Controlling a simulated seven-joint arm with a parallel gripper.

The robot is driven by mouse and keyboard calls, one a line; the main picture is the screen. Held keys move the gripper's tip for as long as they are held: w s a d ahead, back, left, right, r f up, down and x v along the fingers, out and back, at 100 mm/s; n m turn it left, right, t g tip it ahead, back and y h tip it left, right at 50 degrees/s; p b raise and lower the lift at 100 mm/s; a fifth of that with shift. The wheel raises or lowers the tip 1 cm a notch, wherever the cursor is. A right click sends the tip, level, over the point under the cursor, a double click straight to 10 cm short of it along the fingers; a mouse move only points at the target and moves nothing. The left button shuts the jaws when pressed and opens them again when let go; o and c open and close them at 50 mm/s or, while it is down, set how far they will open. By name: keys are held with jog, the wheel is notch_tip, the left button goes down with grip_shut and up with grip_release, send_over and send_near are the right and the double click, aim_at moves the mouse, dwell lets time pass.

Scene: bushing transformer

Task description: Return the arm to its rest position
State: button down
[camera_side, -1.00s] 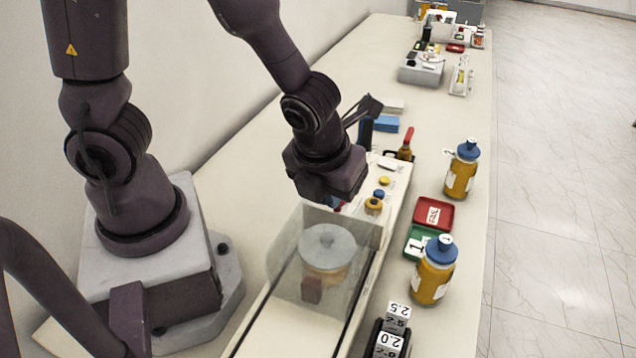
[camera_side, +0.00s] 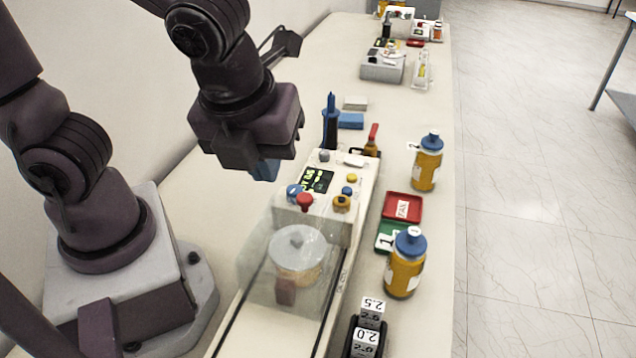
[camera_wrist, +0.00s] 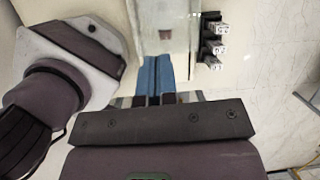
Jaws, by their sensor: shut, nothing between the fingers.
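My gripper (camera_side: 264,171) is raised above the bench, to the left of the white instrument's control panel in the side view. Its blue fingers are shut with nothing between them. In the wrist view the two blue fingers (camera_wrist: 156,75) lie side by side, closed together. The gripper touches nothing that I can see. My arm is bent, with the wrist hanging over the bench behind the base.
Below stands the instrument (camera_side: 330,221) with coloured knobs and a clear chamber (camera_side: 287,262) holding a lidded vessel. Amber bottles (camera_side: 405,270), a red tray (camera_side: 402,207), a green tray (camera_side: 389,238) and numbered blocks (camera_side: 367,335) line the right side.

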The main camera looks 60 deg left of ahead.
jog(key=a+r+n+t+h, duration=0.1)
jog(key=a+r+n, duration=0.2)
jog(key=n, duration=1)
jog(key=a+r+n+t+h, duration=0.1)
jog(key=a+r+n, duration=0.3)
jog(key=n, duration=0.9)
jog(key=s+a, duration=0.1)
jog(key=a, duration=0.2)
jog(key=shift+a+t, duration=0.35)
jog(key=shift+t, duration=0.05)
